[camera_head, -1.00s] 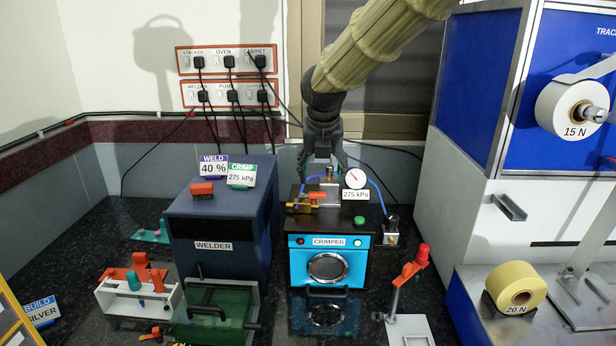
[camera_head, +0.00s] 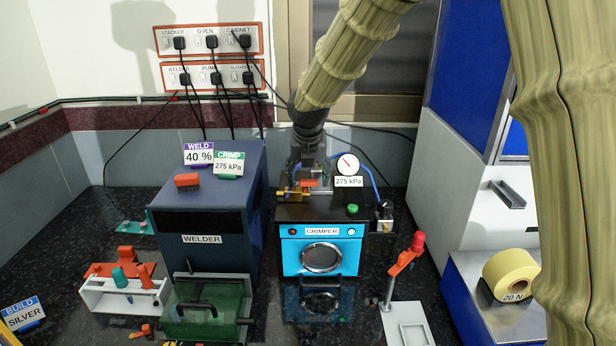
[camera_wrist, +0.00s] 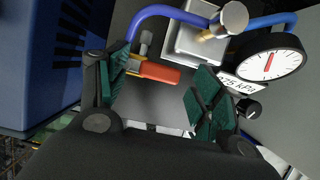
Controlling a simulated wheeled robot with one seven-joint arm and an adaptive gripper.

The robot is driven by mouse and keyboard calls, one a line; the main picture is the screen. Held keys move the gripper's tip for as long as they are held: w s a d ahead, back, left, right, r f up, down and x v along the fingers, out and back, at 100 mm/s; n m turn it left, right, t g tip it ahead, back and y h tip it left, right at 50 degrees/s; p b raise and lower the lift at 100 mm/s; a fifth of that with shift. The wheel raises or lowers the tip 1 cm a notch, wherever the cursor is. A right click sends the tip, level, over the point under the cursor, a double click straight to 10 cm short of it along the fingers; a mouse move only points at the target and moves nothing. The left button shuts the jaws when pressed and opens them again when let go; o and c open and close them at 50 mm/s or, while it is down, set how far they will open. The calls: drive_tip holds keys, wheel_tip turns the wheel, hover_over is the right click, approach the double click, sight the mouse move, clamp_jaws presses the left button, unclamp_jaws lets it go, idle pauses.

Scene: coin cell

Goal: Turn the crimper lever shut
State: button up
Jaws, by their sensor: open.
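The crimper (camera_head: 321,251) is a box with a turquoise front and a dark top, standing right of the welder. Its lever (camera_head: 309,184) has a short red-orange handle on the top, and it lies sideways in the wrist view (camera_wrist: 158,72). My gripper (camera_head: 308,172) is over the crimper's top from behind, close to the lever. In the wrist view its two green-padded fingers (camera_wrist: 160,88) are spread apart, with the handle between them, nearer the left finger. I cannot tell whether either finger touches it. The gauge (camera_head: 348,164) has a red needle; it also shows in the wrist view (camera_wrist: 272,64).
Blue hoses (camera_wrist: 160,14) and a metal fitting block (camera_wrist: 195,38) crowd the lever. The welder (camera_head: 208,217) stands close on the left. A stand with a red-topped lever (camera_head: 407,256) is at the front right. Cables hang from wall sockets (camera_head: 210,42) behind.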

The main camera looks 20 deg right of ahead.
drive_tip(key=shift+s+d+f, duration=0.1)
drive_tip(key=shift+s, duration=0.25)
drive_tip(key=shift+w+f, duration=0.5)
drive_tip(key=shift+s+r, duration=0.2)
drive_tip(key=shift+c, duration=0.2)
drive_tip(key=c, duration=1)
drive_tip(key=shift+o, duration=0.2)
